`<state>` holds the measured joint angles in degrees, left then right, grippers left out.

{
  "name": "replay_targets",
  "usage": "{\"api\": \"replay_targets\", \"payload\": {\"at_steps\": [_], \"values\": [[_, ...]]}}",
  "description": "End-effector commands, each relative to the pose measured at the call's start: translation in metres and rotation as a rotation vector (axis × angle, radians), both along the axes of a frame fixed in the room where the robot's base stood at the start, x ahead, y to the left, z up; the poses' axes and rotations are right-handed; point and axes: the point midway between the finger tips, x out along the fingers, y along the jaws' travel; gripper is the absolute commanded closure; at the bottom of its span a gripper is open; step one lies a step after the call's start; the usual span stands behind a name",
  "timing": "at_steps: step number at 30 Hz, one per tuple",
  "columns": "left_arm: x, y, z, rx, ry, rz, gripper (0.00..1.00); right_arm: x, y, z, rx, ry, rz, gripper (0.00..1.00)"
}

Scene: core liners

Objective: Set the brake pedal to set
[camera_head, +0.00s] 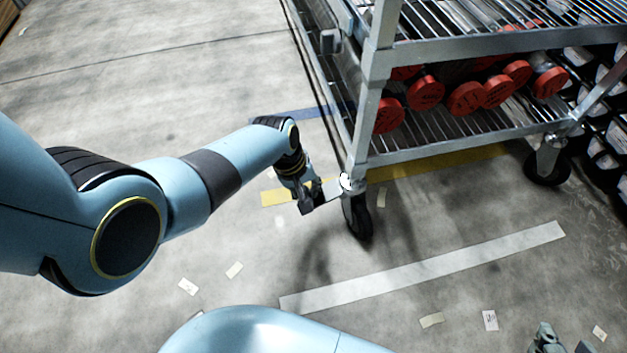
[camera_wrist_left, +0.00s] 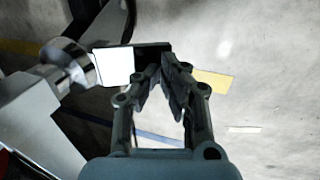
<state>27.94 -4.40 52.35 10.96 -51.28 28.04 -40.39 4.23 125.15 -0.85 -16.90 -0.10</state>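The brake pedal (camera_head: 332,189) is a small pale plate standing out to the left from the caster at the cart's near corner. In the left wrist view, the pedal (camera_wrist_left: 114,66) is a bright plate with a dark outer end. My left gripper (camera_head: 312,204) is at that outer end. In the left wrist view, the fingertips of this gripper (camera_wrist_left: 163,65) come together with nothing clearly between them. Whether they touch the pedal I cannot tell. My right gripper (camera_head: 563,343) shows only partly at the bottom right edge, with its fingers apart, far from the pedal.
The metal cart (camera_head: 430,152) holds red-ended cylinders (camera_head: 425,93) on its lower shelf. Its near caster wheel (camera_head: 358,218) stands on the floor just right of the pedal. Another caster (camera_head: 546,165) is farther right. The floor left of the cart is open, with tape strips and paper scraps.

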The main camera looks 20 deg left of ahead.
Motion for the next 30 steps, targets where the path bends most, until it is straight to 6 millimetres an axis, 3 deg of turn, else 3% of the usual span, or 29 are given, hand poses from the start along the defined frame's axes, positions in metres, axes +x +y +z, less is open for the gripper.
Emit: {"api": "replay_targets", "payload": {"at_steps": [8,17,23,28,30], "values": [[-0.002,0.003,0.004,0.003,0.002,-0.001,1.0,0.003,-0.001,0.005,-0.003,0.037,-0.002,0.6],[-0.006,0.005,0.026,0.001,-0.002,0.0,1.0,0.004,-0.002,0.034,-0.007,0.239,-0.011,0.6],[-0.009,0.007,0.04,0.001,-0.003,-0.001,1.0,-0.006,-0.002,0.06,-0.01,0.392,-0.012,0.6],[-0.014,0.018,0.067,0.002,-0.009,-0.002,1.0,-0.024,-0.005,0.08,-0.021,0.552,-0.014,0.6],[-0.018,0.023,0.081,0.002,-0.008,-0.001,1.0,-0.032,-0.01,0.064,-0.033,0.595,-0.022,0.6]]}}
